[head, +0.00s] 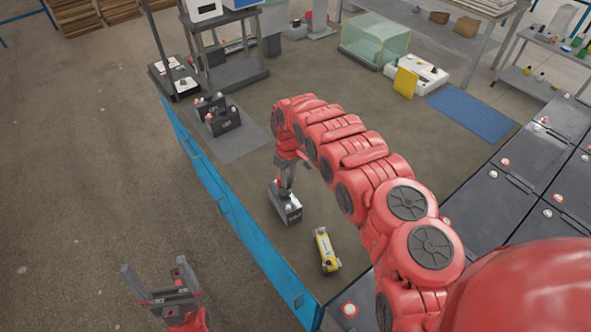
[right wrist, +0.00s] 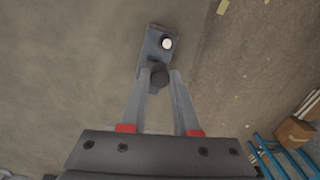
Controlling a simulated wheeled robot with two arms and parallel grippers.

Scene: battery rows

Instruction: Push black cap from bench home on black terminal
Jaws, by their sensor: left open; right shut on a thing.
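A dark battery (head: 288,213) with a lighter top stands on the bench floor, below my right arm. My right gripper (head: 283,192) points down at the battery's top. In the right wrist view the battery (right wrist: 151,48) lies ahead of the fingertips, with a round white-topped fitting (right wrist: 167,43) on it. There my right gripper (right wrist: 158,74) is shut on a dark rounded piece, the black cap (right wrist: 158,81). The cap is at or just over the near end of the battery; I cannot tell whether it touches a terminal. My left gripper (head: 160,283) is open and empty, outside the blue edge.
More dark batteries (head: 222,121) stand on a grey mat (head: 243,145) farther back. A blue rail (head: 222,203) bounds the left side. Dark lidded boxes (head: 490,195) line the right. A glass tank (head: 375,42) stands behind.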

